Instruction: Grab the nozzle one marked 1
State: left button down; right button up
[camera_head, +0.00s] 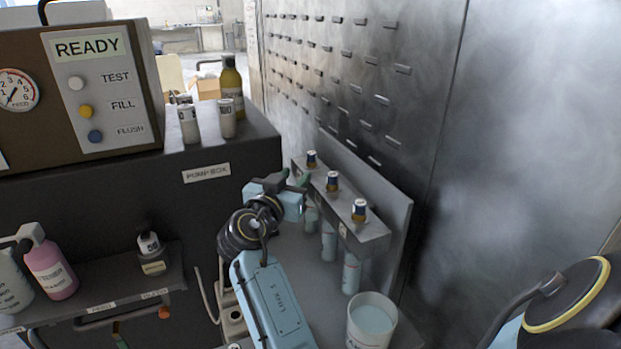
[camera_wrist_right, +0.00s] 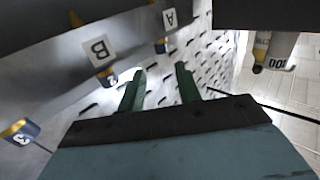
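Three small nozzles with blue and white bands and orange-brown lower parts stand in a row on the grey rack (camera_head: 376,233): a far one (camera_head: 311,159), a middle one (camera_head: 332,181) and a near one (camera_head: 359,210). The right wrist view shows one with a 3 (camera_wrist_right: 22,132), one by the B tag (camera_wrist_right: 107,77) and one by the A tag (camera_wrist_right: 162,46); no 1 is clearly readable. My right gripper (camera_head: 294,180) is open and empty, just left of the far nozzle. Its green fingers (camera_wrist_right: 160,72) are apart, touching no nozzle. My left gripper is not in view.
The pump box (camera_head: 225,150) with cans and a brown bottle (camera_head: 232,85) is at left of the rack. Light-blue cylinders (camera_head: 351,273) stand under the rack. A cup (camera_head: 371,318) of light-blue liquid stands in front. A slotted metal wall (camera_head: 340,60) rises behind.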

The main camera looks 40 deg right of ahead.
aim_at(313, 152)
jog(key=x, duration=0.7)
jog(key=shift+w+d, duration=0.2)
jog(key=shift+d, duration=0.15)
jog(key=shift+r+x, duration=0.15)
jog(key=shift+x, duration=1.25)
jog(key=shift+r+x, duration=0.15)
jog(key=shift+x, duration=1.2)
jog(key=shift+w+a, duration=0.1)
jog(key=shift+w, duration=0.05)
grip_shut()
